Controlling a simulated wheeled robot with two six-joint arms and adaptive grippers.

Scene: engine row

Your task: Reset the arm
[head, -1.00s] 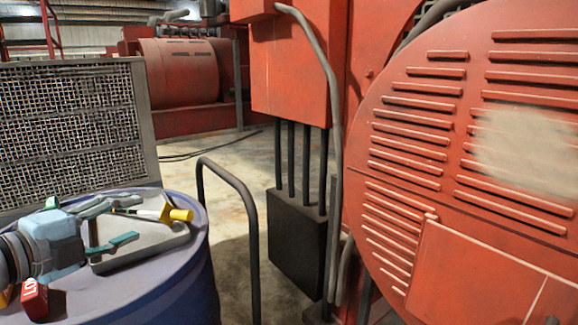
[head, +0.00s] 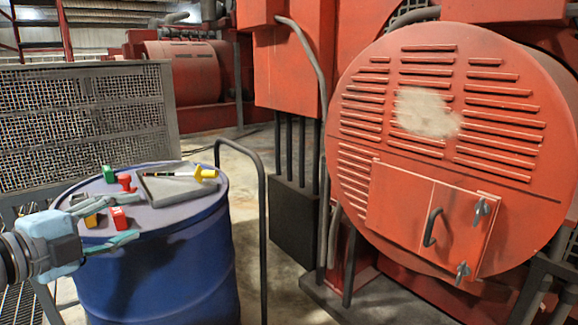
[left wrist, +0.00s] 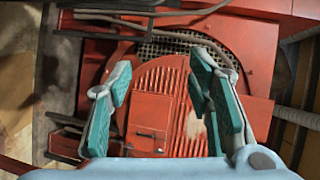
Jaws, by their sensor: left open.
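My left gripper (head: 128,222) is at the left in the head view, with its grey and teal fingers spread over the left side of the blue drum (head: 160,265). It is open and nothing is between its fingers. In the left wrist view the open left gripper (left wrist: 160,95) shows with a red round machine cover (left wrist: 160,85) far beyond its fingers. My right gripper is in no view.
A dark rail (head: 262,230) stands right of the drum. The red engine cover (head: 470,150) fills the right.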

